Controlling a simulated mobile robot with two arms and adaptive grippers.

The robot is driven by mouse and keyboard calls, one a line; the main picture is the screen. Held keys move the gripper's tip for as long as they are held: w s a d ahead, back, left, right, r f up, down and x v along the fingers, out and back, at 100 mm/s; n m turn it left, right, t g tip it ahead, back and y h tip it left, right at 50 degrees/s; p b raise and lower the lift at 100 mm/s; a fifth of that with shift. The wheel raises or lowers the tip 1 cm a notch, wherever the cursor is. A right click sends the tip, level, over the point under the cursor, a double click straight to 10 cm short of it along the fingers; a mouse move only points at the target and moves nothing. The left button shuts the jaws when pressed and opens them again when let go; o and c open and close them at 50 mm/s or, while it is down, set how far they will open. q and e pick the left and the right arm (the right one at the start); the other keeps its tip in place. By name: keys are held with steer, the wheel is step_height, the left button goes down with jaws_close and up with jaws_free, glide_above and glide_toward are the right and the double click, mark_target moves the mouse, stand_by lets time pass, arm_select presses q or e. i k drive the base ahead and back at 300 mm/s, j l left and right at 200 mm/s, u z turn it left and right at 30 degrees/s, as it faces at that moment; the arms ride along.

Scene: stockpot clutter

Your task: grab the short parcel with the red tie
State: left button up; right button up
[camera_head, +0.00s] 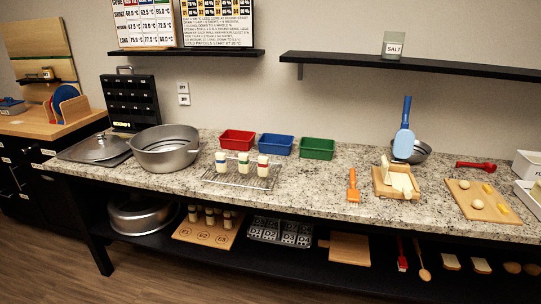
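Three small pale parcels with coloured bands stand upright on a wire rack (240,182) on the granite counter. The right parcel (263,166) has a band that looks red. The left parcel (221,162) has a band that looks blue. The middle parcel (243,166) has a dark band whose colour I cannot tell for sure. Several more small pale parcels (210,217) stand on a marked wooden board (205,238) on the lower shelf; their ties are too small to read. Neither of my grippers is in view.
A large steel pot (165,150) stands left of the rack. Red (237,140), blue (275,145) and green (317,149) trays sit behind it. An orange-handled brush (353,186) and wooden press (396,181) lie to the right. Counter between rack and brush is clear.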

mark_target(263, 167)
steer(key=i+l+u, duration=0.35)
steer(key=i+l, duration=0.15)
steer(key=i+l+u, duration=0.3)
steer(key=i+l, duration=0.2)
steer(key=l, duration=0.1)
